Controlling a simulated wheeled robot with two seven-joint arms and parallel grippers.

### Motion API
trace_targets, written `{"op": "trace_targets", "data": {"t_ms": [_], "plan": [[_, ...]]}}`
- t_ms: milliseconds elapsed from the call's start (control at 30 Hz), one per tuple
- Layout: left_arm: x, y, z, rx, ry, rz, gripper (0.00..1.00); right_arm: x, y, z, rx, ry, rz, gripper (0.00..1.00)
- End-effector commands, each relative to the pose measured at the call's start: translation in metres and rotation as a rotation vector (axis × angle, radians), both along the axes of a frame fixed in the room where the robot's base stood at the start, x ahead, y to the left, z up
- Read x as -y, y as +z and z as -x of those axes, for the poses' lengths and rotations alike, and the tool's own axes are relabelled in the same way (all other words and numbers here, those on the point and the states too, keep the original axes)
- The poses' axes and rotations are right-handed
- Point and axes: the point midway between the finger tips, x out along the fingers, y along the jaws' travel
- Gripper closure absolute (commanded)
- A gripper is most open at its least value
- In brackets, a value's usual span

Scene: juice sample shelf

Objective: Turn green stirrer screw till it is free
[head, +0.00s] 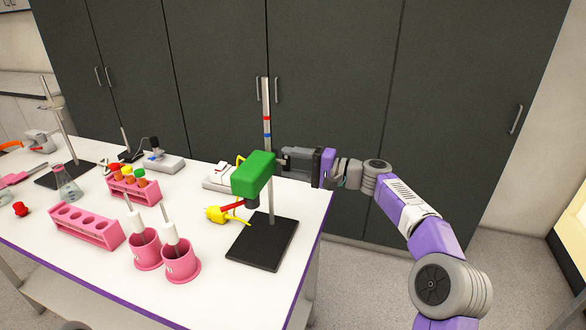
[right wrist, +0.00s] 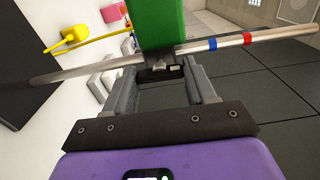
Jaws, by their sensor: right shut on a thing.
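The green stirrer (head: 253,174) is clamped on an upright metal rod (head: 267,120) that rises from a black base plate (head: 262,241). The rod has a red and a blue band above the stirrer. My right gripper (head: 284,158) reaches in from the right at the stirrer's rear side. In the right wrist view the green body (right wrist: 162,22) is straight ahead, and the dark screw (right wrist: 158,73) at its clamp lies between the fingers (right wrist: 155,78). The gripper is shut on this screw, which is partly hidden. My left gripper is not in view.
A yellow plug-like piece with a cable (head: 222,214) lies beside the stand. Two pink cups (head: 181,266) with white-handled tools, a pink rack (head: 88,226) and a flask (head: 66,185) stand to the left. Dark cabinets (head: 330,80) close off the back.

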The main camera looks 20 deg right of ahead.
Motion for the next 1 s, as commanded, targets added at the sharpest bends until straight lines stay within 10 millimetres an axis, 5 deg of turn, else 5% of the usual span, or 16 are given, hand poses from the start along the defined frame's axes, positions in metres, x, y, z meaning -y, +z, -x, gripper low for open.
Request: {"op": "trace_targets", "data": {"t_ms": [600, 633, 700, 767, 1000], "plan": [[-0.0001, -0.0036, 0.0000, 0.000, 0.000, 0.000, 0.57, -0.0001, 0.0026, 0.0001, 0.036, -0.001, 0.021, 0.75], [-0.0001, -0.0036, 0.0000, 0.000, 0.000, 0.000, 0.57, 0.0000, 0.0026, 0.0002, 0.036, -0.001, 0.021, 0.40], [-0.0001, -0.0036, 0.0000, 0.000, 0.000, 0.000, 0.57, -0.0001, 0.0025, 0.0001, 0.036, -0.001, 0.020, 0.29], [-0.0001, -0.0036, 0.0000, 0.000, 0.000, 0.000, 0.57, -0.0001, 0.0021, 0.0001, 0.035, -0.001, 0.020, 0.20], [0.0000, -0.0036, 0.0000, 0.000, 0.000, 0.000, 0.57, 0.0000, 0.0009, 0.0001, 0.032, 0.000, 0.020, 0.19]]}}
